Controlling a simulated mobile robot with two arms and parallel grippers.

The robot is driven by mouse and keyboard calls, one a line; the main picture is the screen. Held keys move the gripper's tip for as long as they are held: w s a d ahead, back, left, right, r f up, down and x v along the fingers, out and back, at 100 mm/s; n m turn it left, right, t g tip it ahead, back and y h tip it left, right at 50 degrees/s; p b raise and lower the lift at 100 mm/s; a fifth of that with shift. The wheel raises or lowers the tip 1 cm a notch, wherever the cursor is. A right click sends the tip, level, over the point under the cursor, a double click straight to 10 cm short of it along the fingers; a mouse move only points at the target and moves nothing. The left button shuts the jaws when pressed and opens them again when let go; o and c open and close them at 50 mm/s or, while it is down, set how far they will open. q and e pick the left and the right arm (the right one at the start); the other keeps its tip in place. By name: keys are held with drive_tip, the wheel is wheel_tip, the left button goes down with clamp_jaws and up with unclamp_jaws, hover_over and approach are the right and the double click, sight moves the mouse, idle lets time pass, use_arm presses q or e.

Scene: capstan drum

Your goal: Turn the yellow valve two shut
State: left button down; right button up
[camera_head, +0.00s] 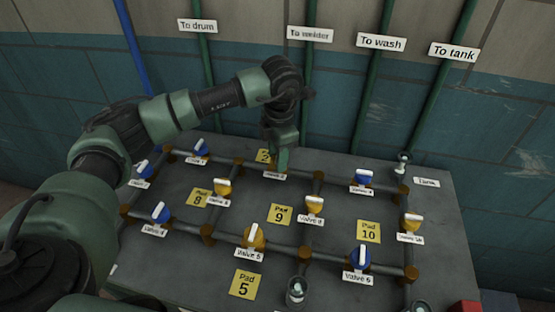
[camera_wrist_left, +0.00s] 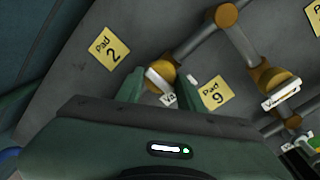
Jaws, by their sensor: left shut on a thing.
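The valve with the yellow body and white handle (camera_wrist_left: 160,72) sits between my left gripper's fingers in the left wrist view. My left gripper (camera_wrist_left: 161,92) is shut on its white handle. In the head view my left gripper (camera_head: 279,160) reaches down onto the back pipe, and it hides most of this valve. A white label (camera_head: 274,175) shows just below the gripper, too small and covered to read surely. In the left wrist view the handle appears to slant across the pipe's line. My right gripper is in neither view.
Other yellow valves (camera_head: 314,205) and blue valves (camera_head: 363,178) with white handles stand along the pipe grid on the grey bench (camera_head: 330,170). Yellow pad cards (camera_head: 280,214) lie between the pipes. Green vertical pipes (camera_head: 372,90) with destination signs rise along the back wall.

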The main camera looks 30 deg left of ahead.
use_arm(q)
drive_tip(key=shift+w+r+m, duration=0.1)
drive_tip(key=shift+m, duration=0.3)
drive_tip(key=c, duration=0.9)
unclamp_jaws()
drive_tip(key=shift+d, duration=0.1)
drive_tip(key=r, duration=0.2)
drive_tip(key=r+b, duration=0.1)
drive_tip(key=r, duration=0.4)
drive_tip(key=shift+s+d+r+b, duration=0.2)
drive_tip(key=shift+s+r+b, duration=0.05)
drive_tip(key=shift+r+b, duration=0.1)
